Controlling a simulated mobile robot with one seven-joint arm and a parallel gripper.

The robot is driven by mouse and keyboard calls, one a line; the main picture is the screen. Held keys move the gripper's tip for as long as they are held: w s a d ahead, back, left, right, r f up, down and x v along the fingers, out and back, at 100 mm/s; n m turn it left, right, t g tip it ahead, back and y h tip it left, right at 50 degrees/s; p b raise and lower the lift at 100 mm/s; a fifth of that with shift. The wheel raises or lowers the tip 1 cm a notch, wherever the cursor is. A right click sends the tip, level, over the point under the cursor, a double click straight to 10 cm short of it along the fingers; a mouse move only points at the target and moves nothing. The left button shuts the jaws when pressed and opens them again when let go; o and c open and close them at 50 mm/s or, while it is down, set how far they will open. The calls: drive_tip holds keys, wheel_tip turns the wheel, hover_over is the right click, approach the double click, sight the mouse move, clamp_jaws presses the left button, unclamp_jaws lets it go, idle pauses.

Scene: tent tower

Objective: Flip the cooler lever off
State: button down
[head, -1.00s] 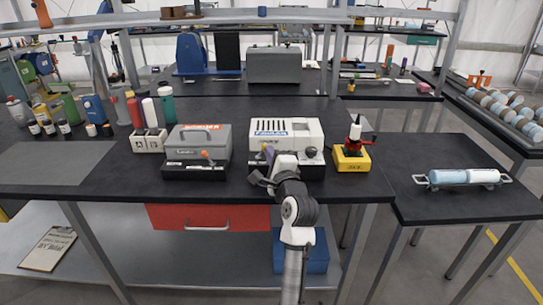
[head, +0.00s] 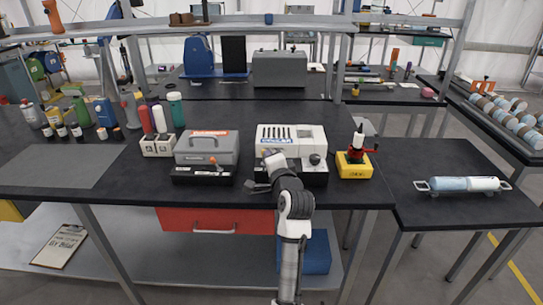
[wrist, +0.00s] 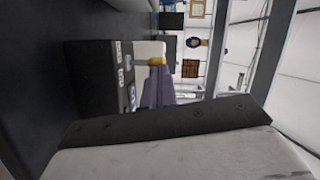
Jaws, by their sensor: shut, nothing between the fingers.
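The cooler is a white box (head: 305,134) with a blue label and a black base, standing near the table's front edge in the head view. My gripper (head: 259,187) is shut and empty at the front left of its base. My wrist covers part of the front, and no lever shows clearly there. In the wrist view, a purple lever-like piece (wrist: 154,94) with a yellow part (wrist: 157,61) stands beside the cooler's dark labelled base (wrist: 88,78). My dark gripper (wrist: 165,121) crosses below it. I cannot tell if they touch.
A grey box (head: 208,150) with an orange-red label and lever stands to the left. A yellow block (head: 355,168) with a red and white top stands close on the right. Bottles and small jars (head: 76,131) stand farther left.

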drive_tip(key=shift+a+r+n+p, duration=0.2)
drive_tip(key=shift+n+p, duration=0.15)
drive_tip(key=shift+n, duration=0.15)
drive_tip(key=shift+a+n+g+h+p, duration=0.3)
drive_tip(key=shift+n+h+p, duration=0.1)
drive_tip(key=shift+n, duration=0.2)
drive_tip(key=shift+a, duration=0.3)
idle(2.3)
drive_tip(key=shift+p, duration=0.35)
